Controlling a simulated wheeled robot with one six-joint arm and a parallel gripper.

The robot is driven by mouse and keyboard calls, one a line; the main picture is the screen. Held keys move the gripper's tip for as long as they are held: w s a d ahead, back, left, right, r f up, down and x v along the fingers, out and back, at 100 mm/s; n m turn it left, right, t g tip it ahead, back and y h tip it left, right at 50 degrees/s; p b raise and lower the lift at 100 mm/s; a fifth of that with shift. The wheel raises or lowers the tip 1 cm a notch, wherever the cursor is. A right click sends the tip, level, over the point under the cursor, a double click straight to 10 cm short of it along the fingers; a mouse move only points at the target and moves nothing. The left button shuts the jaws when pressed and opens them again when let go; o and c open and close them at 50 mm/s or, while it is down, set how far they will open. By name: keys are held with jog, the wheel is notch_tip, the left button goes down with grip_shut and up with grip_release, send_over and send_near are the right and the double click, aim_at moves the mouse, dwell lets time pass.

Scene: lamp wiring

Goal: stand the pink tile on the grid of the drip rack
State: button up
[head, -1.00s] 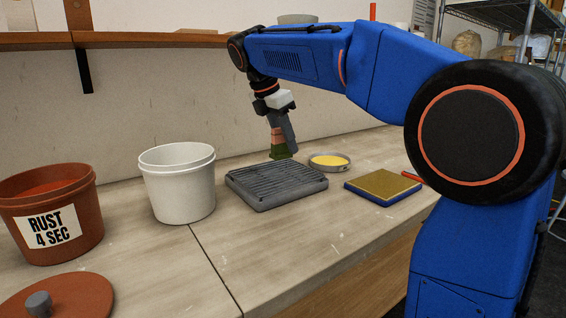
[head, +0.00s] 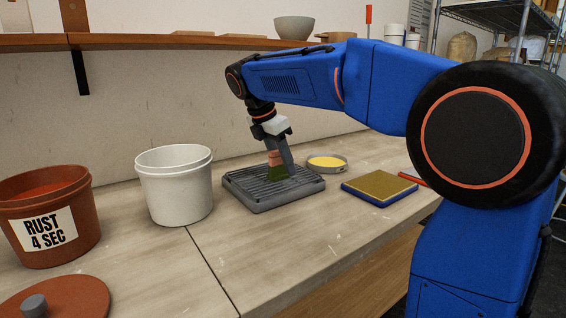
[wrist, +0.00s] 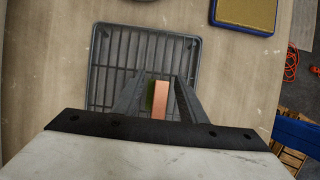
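The pink tile (head: 275,158) is upright in my gripper (head: 281,168), pink on its upper part and dark green on its lower part. The tile's green lower end is at the grid. I cannot tell whether it touches the bars. The rack's rim (wrist: 95,60) also shows in the wrist view.
A white bucket (head: 175,190) stands left of the rack, beyond it a brown bucket labelled RUST 4 SEC (head: 50,215) and its lid (head: 70,298). A shallow dish of yellow (head: 328,163) is close behind the rack. A blue-edged tan pad (head: 380,187) lies to its right.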

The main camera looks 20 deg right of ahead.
jog(key=shift+o, duration=0.3)
jog(key=v, duration=1.2)
jog(key=shift+r, duration=0.2)
